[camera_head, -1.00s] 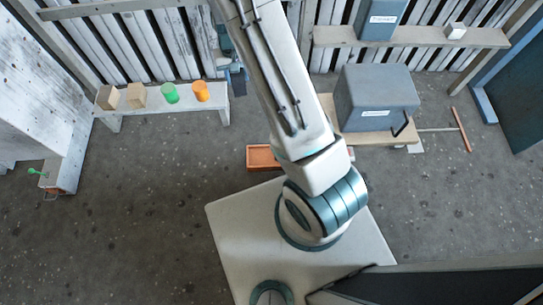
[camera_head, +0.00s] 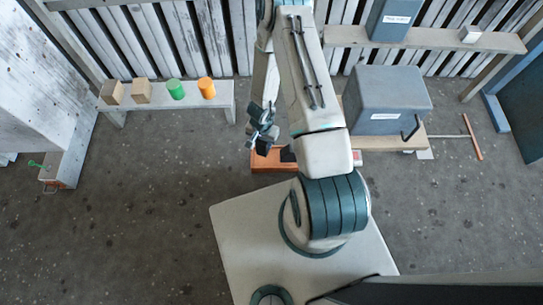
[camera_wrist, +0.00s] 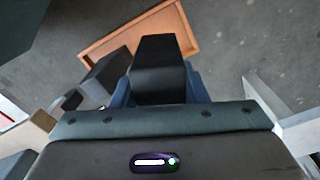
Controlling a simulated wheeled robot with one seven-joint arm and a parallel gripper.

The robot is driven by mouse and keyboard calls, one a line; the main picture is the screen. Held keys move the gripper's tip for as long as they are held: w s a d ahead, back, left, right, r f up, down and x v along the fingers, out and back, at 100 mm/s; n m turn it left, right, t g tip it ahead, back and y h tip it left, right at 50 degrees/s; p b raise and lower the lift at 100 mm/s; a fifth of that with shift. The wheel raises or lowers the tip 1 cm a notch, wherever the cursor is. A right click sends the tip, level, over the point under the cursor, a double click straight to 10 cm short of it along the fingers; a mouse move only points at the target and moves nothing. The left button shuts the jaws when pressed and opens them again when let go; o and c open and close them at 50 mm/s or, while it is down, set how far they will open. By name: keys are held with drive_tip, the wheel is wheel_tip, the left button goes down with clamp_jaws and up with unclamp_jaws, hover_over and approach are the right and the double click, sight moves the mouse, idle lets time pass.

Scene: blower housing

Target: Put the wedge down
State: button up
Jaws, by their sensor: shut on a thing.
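My gripper (camera_head: 262,134) hangs beside the left part of an open orange-brown tray (camera_head: 257,167) on the floor. It is shut on a black block, taken to be the wedge (camera_head: 262,148). In the wrist view the wedge (camera_wrist: 160,60) sits between the blue fingers (camera_wrist: 160,92), its broad face toward the camera, and overlaps the tray (camera_wrist: 118,32) behind it. I cannot tell whether it touches the tray. A second dark block (camera_head: 287,154) shows at the tray; it also appears left of the wedge in the wrist view (camera_wrist: 104,76). My arm hides the tray's right part.
A white bench (camera_head: 222,106) at the left bears two tan blocks (camera_head: 141,92), a green cylinder (camera_head: 176,89) and an orange cylinder (camera_head: 206,88). A large grey housing (camera_head: 385,98) stands on a wooden board (camera_head: 350,138) to the right. The floor left of the tray is clear.

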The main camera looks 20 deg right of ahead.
wheel_tip(320, 180, down, 9)
drive_tip(key=b, duration=0.3)
drive_tip(key=shift+b, duration=0.35)
drive_tip(key=shift+r, duration=0.15)
drive_tip(key=o, duration=1.1)
